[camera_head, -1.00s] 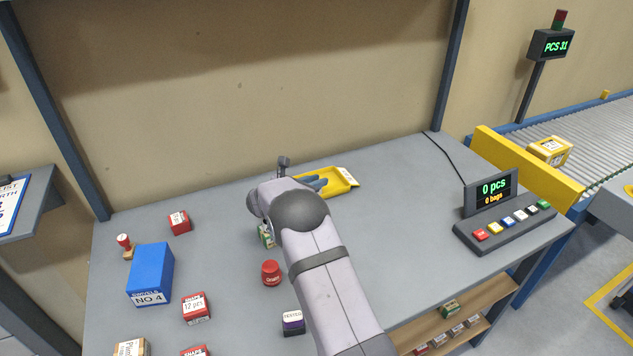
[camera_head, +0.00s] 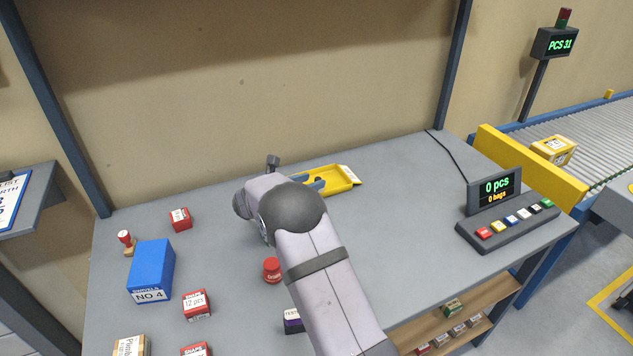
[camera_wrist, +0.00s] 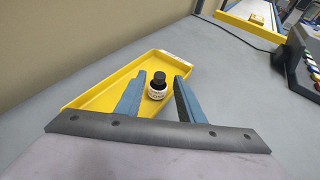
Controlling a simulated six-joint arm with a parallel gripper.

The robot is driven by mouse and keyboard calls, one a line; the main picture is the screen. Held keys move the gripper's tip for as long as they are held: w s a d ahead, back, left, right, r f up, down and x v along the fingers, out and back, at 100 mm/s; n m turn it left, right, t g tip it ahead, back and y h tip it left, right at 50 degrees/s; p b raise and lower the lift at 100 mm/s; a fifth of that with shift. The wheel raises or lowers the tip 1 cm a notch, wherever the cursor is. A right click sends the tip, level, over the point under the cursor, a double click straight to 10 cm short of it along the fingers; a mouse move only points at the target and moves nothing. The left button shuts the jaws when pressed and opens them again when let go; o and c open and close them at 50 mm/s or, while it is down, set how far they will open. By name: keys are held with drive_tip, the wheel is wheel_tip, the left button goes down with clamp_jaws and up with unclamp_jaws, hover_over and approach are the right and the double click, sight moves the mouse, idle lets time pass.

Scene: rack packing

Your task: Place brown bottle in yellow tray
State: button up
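The yellow tray (camera_head: 347,188) lies at the back of the table, and its rim also shows in the wrist view (camera_wrist: 90,98). The bottle (camera_wrist: 158,88), dark with a black cap and white label, appears inside the tray in the wrist view. It looks upright. My gripper (camera_wrist: 160,76) has its two blue fingers apart, one on each side of the bottle, with visible gaps between fingers and bottle. In the head view, the blue fingers (camera_head: 316,185) are at the tray's left part. The bottle cannot be made out there.
A red-capped container (camera_head: 271,270) and a purple-and-black box (camera_head: 293,320) stand close to my arm. A blue box (camera_head: 151,270) and several red boxes are at the left. A button panel (camera_head: 508,222) is at the right.

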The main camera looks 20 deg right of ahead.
wheel_tip(320, 180, up, 7)
idle(0.3)
drive_tip(key=shift+s, duration=0.15)
idle(0.3)
drive_tip(key=s+a+m+g+y+p, duration=0.2)
drive_tip(key=s+m, duration=0.6)
drive_tip(key=s, duration=0.5)
drive_tip(key=s+a+m+g+y+p, duration=0.2)
drive_tip(key=s+a+m+y+p, duration=0.3)
drive_tip(key=s, duration=0.8)
drive_tip(key=s+a+m+g+y+p, duration=0.3)
drive_tip(key=s+a+m+y+p, duration=0.1)
drive_tip(key=s+a+m, duration=0.5)
drive_tip(key=s+f+m, duration=0.1)
drive_tip(key=s+m, duration=0.1)
drive_tip(key=s, duration=0.2)
drive_tip(key=shift+s+a+y, duration=0.15)
drive_tip(key=shift+s+y, duration=0.1)
drive_tip(key=shift+y, duration=0.05)
idle(2.7)
